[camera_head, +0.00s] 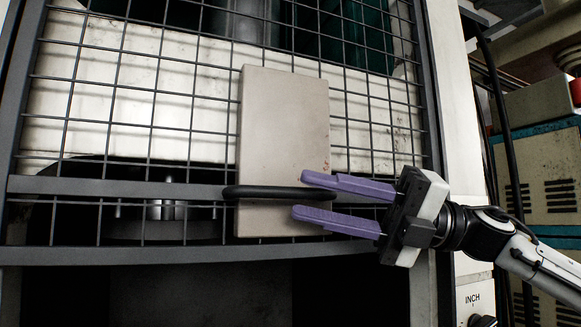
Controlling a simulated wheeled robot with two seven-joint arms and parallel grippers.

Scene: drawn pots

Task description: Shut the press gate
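The press gate (190,186) is a dark grey wire-mesh frame that spans the front of the press. A beige plate (284,120) is fixed on its mesh, with a black bar handle (270,193) across the plate's lower part. My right gripper (312,197) comes in from the right with its two purple fingers apart. The fingertips overlap the right end of the handle in the picture, one above and one below its line. I cannot tell whether they touch it. My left gripper is not in view.
Behind the mesh are a pale press beam (120,95) and a round metal part (165,209). A dark opening lies below the gate. A panel marked INCH with a black knob (484,320) is at the lower right, near my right arm. A blue-and-beige cabinet (545,180) stands at the right.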

